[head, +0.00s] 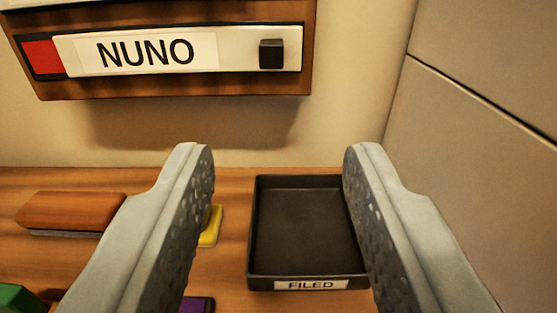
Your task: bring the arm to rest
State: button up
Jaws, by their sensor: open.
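My gripper (277,155) is open, with nothing between its two grey fingers. The fingers reach forward over the wooden table (228,275) from the bottom of the head view. Beyond and between them stands a black tray (310,283) with a label reading FILED. The tray looks empty, and the right finger covers part of its right side.
A wooden board with a white strip reading NUNO (145,52) and a black knob (271,54) is on the back wall. A brown block (70,210), a yellow piece (211,227), a green thing (20,298) and a purple thing (198,305) lie left. A grey panel (475,150) stands right.

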jog(key=s+r, duration=0.3)
jog(key=s, duration=0.7)
jog(key=s+r, duration=0.3)
jog(key=s, duration=0.7)
jog(key=shift+s+a+r+g, duration=0.15)
jog(key=shift+s+g, duration=0.15)
dwell(0.8)
